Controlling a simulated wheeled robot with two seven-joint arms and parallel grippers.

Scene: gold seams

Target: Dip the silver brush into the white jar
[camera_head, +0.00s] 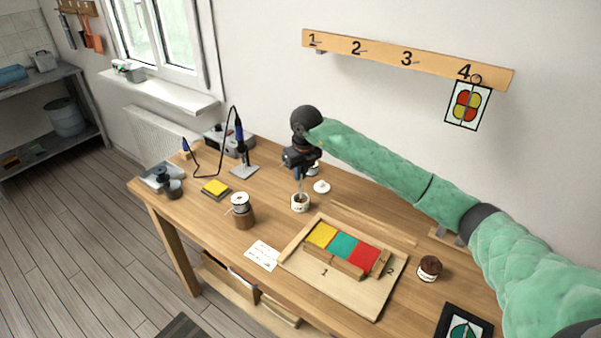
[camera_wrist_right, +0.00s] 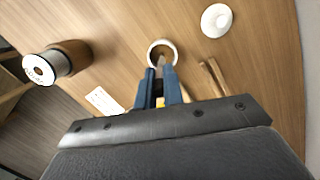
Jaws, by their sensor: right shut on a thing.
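The white jar (camera_head: 300,207) stands open on the workbench, below my right gripper (camera_head: 299,172). It also shows in the right wrist view (camera_wrist_right: 174,45), with its round mouth just beyond the fingertips. My right gripper (camera_wrist_right: 158,92) points down with its blue fingers shut on the silver brush (camera_head: 300,187). The brush hangs roughly upright from the fingers, and its lower end reaches the jar's mouth, apparently inside the rim. How deep the tip sits is hidden. My left gripper is out of view.
A white lid (camera_head: 321,186) lies right behind the jar. A spool on a brown holder (camera_head: 243,216) stands to the left. A wooden board (camera_head: 345,290) with yellow, teal and red tiles lies in front. A soldering stand (camera_head: 244,171) is back left, a brown jar (camera_head: 429,268) to the right.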

